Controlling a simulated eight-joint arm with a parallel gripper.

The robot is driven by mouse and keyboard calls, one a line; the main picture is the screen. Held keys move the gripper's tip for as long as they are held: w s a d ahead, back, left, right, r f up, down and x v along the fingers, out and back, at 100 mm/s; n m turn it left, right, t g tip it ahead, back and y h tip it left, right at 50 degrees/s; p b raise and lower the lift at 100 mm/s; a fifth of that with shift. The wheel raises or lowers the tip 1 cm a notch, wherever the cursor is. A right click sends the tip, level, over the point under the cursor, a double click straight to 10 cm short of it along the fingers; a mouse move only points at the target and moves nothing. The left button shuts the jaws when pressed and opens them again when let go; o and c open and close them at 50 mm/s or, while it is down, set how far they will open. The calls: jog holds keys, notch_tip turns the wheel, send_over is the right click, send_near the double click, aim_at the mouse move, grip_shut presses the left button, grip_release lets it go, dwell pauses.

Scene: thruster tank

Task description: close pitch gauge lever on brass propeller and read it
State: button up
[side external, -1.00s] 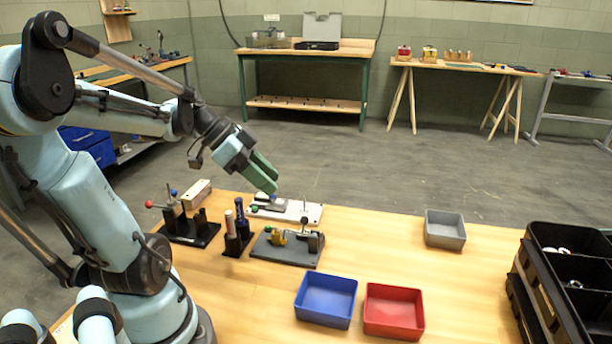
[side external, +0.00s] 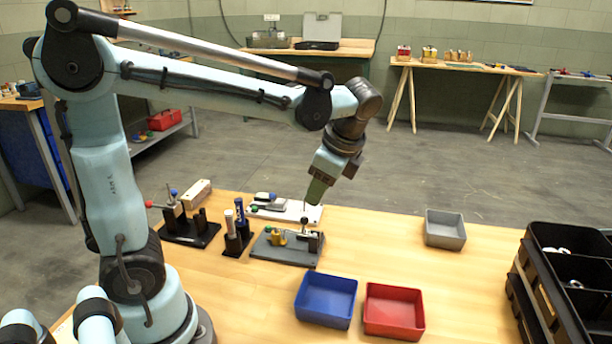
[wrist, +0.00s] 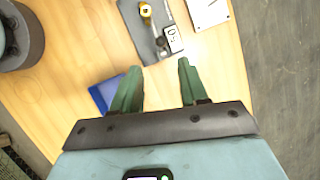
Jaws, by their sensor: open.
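The brass propeller (side external: 278,238) sits on a grey base plate (side external: 284,255) near the table's middle; it shows as a small yellow piece in the wrist view (wrist: 145,10). A dark upright gauge part (side external: 315,241) stands at the plate's right end, and a pale readout (wrist: 172,38) shows there in the wrist view, too small to read. Which part is the lever is unclear. My gripper (side external: 314,196), with green fingers, hangs above and slightly right of the plate. In the wrist view my gripper (wrist: 158,68) is open and empty, apart from the gauge.
A white plate (side external: 313,213) with another device lies behind. A black holder (side external: 236,244) with upright cylinders and a black stand (side external: 190,232) are left. Table between is clear.

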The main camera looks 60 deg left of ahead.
aim_at(306, 218)
jog(key=shift+x, duration=5.95)
jog(key=shift+w, duration=0.1)
jog(key=shift+c, duration=0.2)
grip_shut()
